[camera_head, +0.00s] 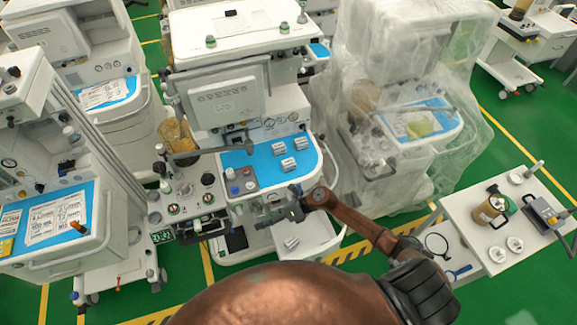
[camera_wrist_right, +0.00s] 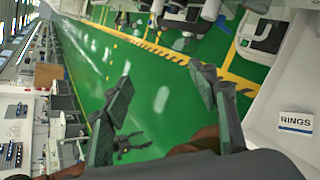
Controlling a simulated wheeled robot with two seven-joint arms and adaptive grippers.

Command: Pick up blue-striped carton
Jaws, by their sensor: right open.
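A small white carton marked RINGS with a blue stripe (camera_wrist_right: 296,122) is at the right of the right wrist view, on a white surface. In the head view a small carton (camera_head: 291,242) lies on the low white shelf of the middle cart; its stripe is too small to make out. My right gripper (camera_head: 284,207) is open and empty, above and apart from that carton, by the cart's front edge. Its two fingers (camera_wrist_right: 163,76) are spread in the wrist view, with the carton to their right. A dark claw-like shape (camera_wrist_right: 131,145) there may be my left gripper; its jaws are unclear.
Several pale cartons (camera_head: 289,163) stand on the blue mat (camera_head: 262,163) of the middle cart. A plastic-covered machine (camera_head: 400,100) stands to the right. A white side table (camera_head: 480,232) holds a jar and tools. Green floor lies between the carts.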

